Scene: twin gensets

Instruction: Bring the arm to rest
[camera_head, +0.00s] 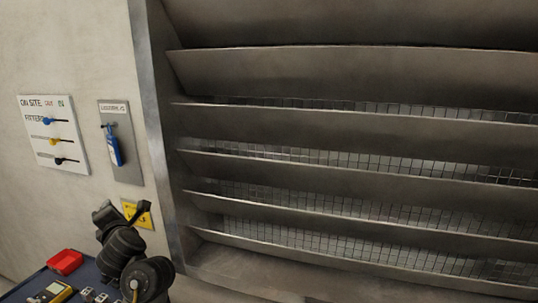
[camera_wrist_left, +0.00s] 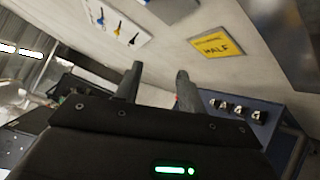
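My left arm (camera_head: 125,245) rises from the bottom left of the head view, bent, with dark round links in front of the wall. Its gripper shows in the left wrist view (camera_wrist_left: 158,77), with two dark fingers apart and nothing between them. The fingers point toward the pale wall. In the head view the arm's links overlap one another, so I cannot make out the fingers clearly. My right gripper is not in view.
A blue bench (camera_head: 30,289) with a red tray (camera_head: 66,261) and a yellow meter (camera_head: 52,292) stands low at left. Large metal louvres (camera_head: 350,120) fill the right.

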